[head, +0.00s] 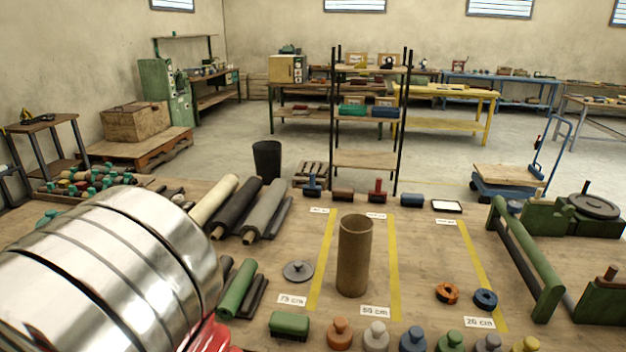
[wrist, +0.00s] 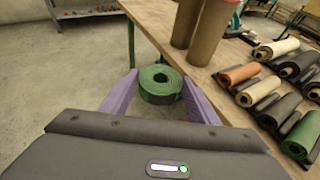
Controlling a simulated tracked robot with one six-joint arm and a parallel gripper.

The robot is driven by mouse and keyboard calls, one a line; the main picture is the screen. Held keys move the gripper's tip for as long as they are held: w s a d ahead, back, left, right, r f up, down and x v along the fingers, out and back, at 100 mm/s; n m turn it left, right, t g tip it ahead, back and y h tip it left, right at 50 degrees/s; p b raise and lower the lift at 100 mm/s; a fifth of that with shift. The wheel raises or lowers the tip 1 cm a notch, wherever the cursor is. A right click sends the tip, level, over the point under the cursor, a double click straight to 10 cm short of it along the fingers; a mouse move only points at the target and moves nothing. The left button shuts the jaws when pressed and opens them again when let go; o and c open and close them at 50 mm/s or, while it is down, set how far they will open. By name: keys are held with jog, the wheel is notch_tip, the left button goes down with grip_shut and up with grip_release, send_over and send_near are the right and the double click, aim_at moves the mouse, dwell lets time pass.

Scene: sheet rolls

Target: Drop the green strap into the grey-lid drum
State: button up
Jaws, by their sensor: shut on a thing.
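The green strap (wrist: 160,84), a coiled roll, sits between the purple fingers of my gripper (wrist: 160,88) in the wrist view. My gripper is shut on it, and it shows against the floor beside the table edge. In the head view an open brown drum (head: 354,258) stands upright on the table. A grey lid (head: 298,271) with a knob lies flat to its left. Two brown cylinders (wrist: 186,22) (wrist: 208,38) stand near the table edge in the wrist view; I cannot tell which drum the grey lid belongs to. My gripper is out of the head view.
Sheet rolls (head: 264,208) lie left of the drum, and a green roll (head: 237,289) lies nearer. Knobbed weights (head: 376,334) line the front. My silver arm covers the left of the table.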

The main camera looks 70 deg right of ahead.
jog(key=w+d+r+m+g+h, duration=0.1)
jog(key=d+r+m+h, duration=0.2)
jog(key=d, duration=0.6)
jog(key=d+r+m+g+h, duration=0.2)
jog(key=d+r, duration=0.2)
jog(key=d, duration=0.6)
jog(key=s+d+r+m+g+h, duration=0.2)
jog(key=s+d+r+m+g, duration=0.15)
jog(key=d, duration=0.55)
jog(key=s+d+r+m+g+h, duration=0.15)
jog(key=s+d, duration=0.25)
jog(key=d, duration=0.5)
jog(key=s+d+r+m+g, duration=0.2)
jog(key=s+d+m+g, duration=0.1)
jog(key=s+d, duration=0.45)
jog(key=s+d+r+m+g, duration=0.3)
jog(key=s+d, duration=0.3)
jog(key=d, duration=0.2)
jog(key=s+d+r+m+g+y, duration=0.1)
jog(key=s+d+r+m+g, duration=0.1)
jog(key=s, duration=0.9)
jog(key=s+d+r+m+g+y, duration=0.1)
jog(key=s+d+m+g, duration=0.2)
jog(key=s, duration=0.7)
jog(key=d+g, duration=0.2)
jog(key=d, duration=0.1)
jog(key=shift+s+d+r+m, duration=0.4)
jog(key=shift+f, duration=0.1)
jog(key=shift+f, duration=2.9)
